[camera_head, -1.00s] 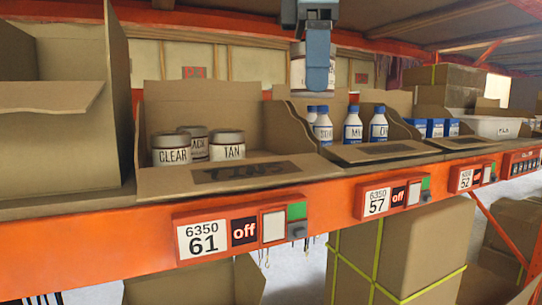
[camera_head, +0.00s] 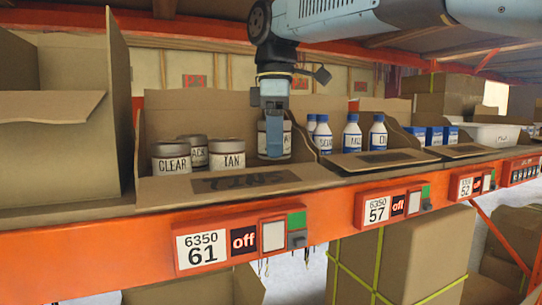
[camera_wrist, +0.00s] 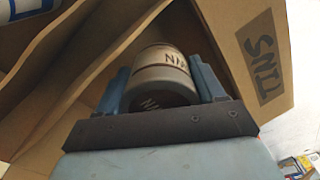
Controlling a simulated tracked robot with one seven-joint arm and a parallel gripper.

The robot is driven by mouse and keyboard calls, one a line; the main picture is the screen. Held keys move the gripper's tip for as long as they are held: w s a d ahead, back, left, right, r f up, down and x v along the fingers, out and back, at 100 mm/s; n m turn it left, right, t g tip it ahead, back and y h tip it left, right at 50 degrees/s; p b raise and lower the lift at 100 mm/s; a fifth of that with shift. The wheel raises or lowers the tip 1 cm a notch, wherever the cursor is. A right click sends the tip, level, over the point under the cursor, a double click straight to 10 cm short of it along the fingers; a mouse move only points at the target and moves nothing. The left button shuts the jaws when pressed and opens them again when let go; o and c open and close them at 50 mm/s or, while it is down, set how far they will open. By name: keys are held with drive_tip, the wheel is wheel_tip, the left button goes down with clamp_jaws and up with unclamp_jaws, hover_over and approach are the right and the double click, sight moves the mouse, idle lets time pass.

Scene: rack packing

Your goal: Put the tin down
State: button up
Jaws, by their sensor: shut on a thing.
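My gripper (camera_head: 273,150) points down inside the right part of the open cardboard TINS box (camera_head: 150,188). It is shut on a grey tin with a white label (camera_head: 287,140); a finger covers part of the label. In the wrist view the tin (camera_wrist: 165,62) sits between both blue fingers, with the box wall beside it. I cannot tell whether its base touches the box floor. Three tins stand upright to its left: CLEAR (camera_head: 171,163), TAN (camera_head: 228,160) and a partly hidden one (camera_head: 195,152) behind them.
The box to the right holds several white bottles with blue caps (camera_head: 352,135), behind a cardboard divider. A tall cardboard box (camera_head: 75,145) stands at the left. The orange shelf beam (camera_head: 140,240) carries label panels. A small gap separates TAN from the held tin.

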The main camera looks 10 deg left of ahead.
drive_tip(key=shift+f, duration=1.55)
drive_tip(key=shift+f, duration=0.1)
drive_tip(key=o, duration=1.1)
wheel_tip(320, 180, up, 12)
drive_tip(key=shift+r, duration=0.1)
drive_tip(key=shift+w, duration=0.1)
